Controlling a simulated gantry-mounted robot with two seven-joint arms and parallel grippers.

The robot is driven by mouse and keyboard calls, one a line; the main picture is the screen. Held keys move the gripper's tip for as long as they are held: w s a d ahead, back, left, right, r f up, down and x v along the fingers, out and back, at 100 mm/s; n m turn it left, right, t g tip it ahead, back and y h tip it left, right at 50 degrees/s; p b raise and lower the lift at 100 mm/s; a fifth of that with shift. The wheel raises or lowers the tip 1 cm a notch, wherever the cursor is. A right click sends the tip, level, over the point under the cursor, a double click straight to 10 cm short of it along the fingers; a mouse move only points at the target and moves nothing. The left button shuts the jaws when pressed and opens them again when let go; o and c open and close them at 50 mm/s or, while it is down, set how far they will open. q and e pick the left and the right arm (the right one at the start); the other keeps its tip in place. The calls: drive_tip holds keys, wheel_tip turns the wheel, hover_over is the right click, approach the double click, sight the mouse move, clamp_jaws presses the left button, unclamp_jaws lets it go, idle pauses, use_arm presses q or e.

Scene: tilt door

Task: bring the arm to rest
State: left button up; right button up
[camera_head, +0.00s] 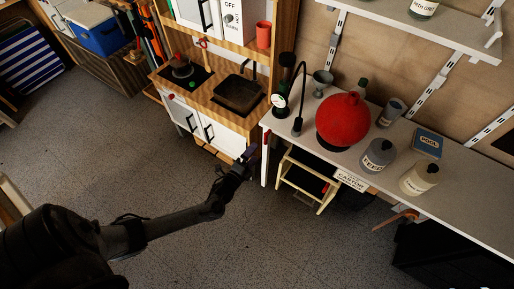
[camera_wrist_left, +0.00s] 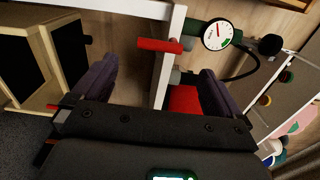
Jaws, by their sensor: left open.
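My left gripper (camera_head: 247,157) is at the end of my dark arm, which reaches in from the lower left. It is just in front of the right end of the wooden play kitchen and the table's left leg. In the left wrist view, its two fingers (camera_wrist_left: 157,68) are spread apart with nothing held between them. A white table leg and a red handle show beyond the gap. The play kitchen's white lower doors (camera_head: 183,117) look closed, though the gripper is close to their right edge. My right gripper does not show.
A white worktable (camera_head: 455,205) holds a red round object (camera_head: 343,119), a gauge pump (camera_head: 280,103) and several jars. A wooden step stool (camera_head: 305,180) stands under it. A blue cooler (camera_head: 95,30) is at the upper left. The grey floor (camera_head: 260,245) in front is clear.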

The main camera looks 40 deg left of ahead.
use_arm(q)
drive_tip(key=shift+s+d, duration=0.1)
drive_tip(key=shift+s, duration=0.3)
